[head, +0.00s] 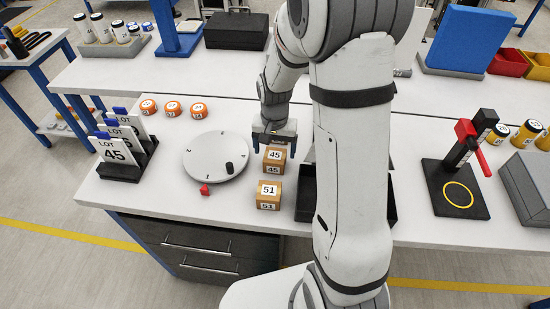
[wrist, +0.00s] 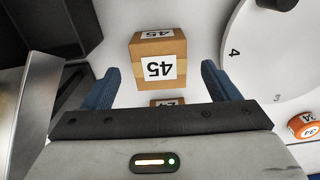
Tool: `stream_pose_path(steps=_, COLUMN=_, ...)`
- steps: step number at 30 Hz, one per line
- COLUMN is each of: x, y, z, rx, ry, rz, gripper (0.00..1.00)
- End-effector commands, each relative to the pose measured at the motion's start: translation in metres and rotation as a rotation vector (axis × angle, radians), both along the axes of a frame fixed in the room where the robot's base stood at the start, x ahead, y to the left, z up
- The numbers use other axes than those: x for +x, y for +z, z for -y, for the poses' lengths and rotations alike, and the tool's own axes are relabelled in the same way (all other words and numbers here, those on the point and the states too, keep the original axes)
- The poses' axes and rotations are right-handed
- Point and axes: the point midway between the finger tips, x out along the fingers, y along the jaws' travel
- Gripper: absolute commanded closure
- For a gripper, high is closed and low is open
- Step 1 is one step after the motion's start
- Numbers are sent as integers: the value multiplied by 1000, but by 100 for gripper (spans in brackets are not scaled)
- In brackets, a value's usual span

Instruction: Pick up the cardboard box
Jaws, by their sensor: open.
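A small brown cardboard box labelled 45 (head: 273,160) sits on the white bench, just in front of my gripper (head: 274,140). In the wrist view that box (wrist: 158,62) lies ahead of the open fingers (wrist: 160,72), its label upside down. A second box labelled 51 (head: 268,194) stands nearer the front edge. In the wrist view the top of another box (wrist: 167,102) shows between the finger bases, mostly hidden by my gripper body; its label is only partly readable. My gripper is open, with its blue fingers apart and nothing clamped.
A white round dial (head: 216,156) is left of the boxes, with a small red piece (head: 204,190) beside it. A black tray (head: 306,195) is on the right, partly behind my arm. Orange numbered pucks (head: 172,108) and LOT cards (head: 118,148) stand further left.

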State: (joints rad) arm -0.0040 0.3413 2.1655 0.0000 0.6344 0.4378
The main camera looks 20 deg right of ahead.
Motion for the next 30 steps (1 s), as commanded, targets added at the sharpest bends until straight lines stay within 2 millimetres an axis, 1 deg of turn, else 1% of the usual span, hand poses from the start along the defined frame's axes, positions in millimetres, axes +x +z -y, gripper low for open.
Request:
stream_pose_path(steps=6, x=0, y=-29, z=1, rx=0, ry=0, rz=-5, gripper=18)
stream_pose_path(steps=9, x=0, y=-37, z=1, rx=-1, ry=0, rz=-4, gripper=18)
stream_pose_path(steps=17, x=1, y=-40, z=1, rx=0, ry=-1, rz=0, gripper=18)
stream_pose_path(steps=30, x=1, y=-39, z=2, rx=0, ry=-1, rz=0, gripper=53)
